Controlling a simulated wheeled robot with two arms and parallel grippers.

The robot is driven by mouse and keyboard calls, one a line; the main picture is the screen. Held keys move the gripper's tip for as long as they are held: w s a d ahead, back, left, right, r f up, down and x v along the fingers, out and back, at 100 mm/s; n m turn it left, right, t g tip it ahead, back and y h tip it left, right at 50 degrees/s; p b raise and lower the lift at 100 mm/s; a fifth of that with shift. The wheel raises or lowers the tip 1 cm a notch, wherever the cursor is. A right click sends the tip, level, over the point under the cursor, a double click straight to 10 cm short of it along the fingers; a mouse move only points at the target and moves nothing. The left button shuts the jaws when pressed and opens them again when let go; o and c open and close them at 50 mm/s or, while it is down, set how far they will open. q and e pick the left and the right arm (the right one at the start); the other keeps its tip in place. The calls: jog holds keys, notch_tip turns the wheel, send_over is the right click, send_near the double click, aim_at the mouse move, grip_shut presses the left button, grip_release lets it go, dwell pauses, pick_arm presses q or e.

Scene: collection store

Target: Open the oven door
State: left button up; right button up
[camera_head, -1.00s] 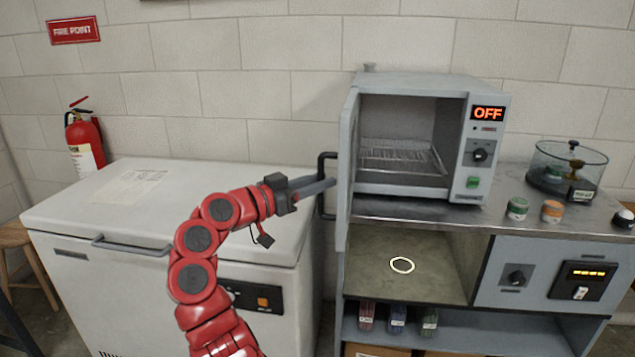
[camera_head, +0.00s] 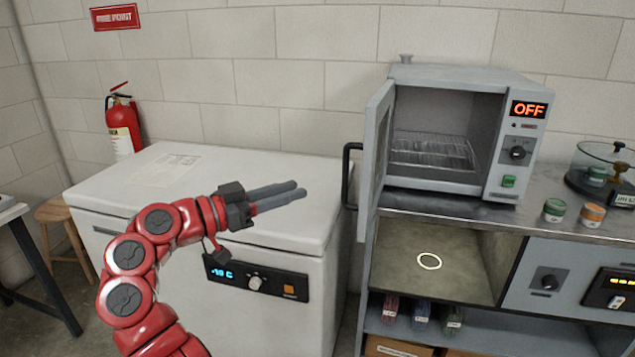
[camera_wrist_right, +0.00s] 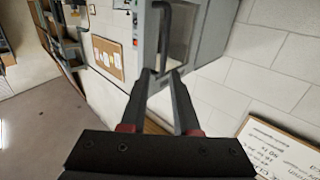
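The oven (camera_head: 460,78) is a grey box on the steel bench in the head view. Its door (camera_head: 376,150) stands wide open, swung out on the left side, with the wire rack inside exposed. The black bar handle (camera_head: 349,176) is on the door's outer face and also shows ahead in the right wrist view (camera_wrist_right: 168,30). My right gripper (camera_head: 300,190) is left of the handle, apart from it, above the white chest unit. Its fingers are apart with nothing between them; the wrist view shows them too (camera_wrist_right: 163,78). My left gripper is not in view.
The white chest unit (camera_head: 290,220) stands left of the bench, below my right arm. Small jars (camera_head: 554,210) and a glass-domed dish (camera_head: 605,165) sit right of the oven. A fire extinguisher (camera_head: 122,125) and a stool (camera_head: 62,215) are at the far left.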

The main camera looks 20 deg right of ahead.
jog(key=shift+s+a, duration=0.15)
jog(key=shift+a, duration=0.6)
jog(key=shift+s+a, duration=0.15)
jog(key=shift+a, duration=0.55)
jog(key=shift+w, duration=0.1)
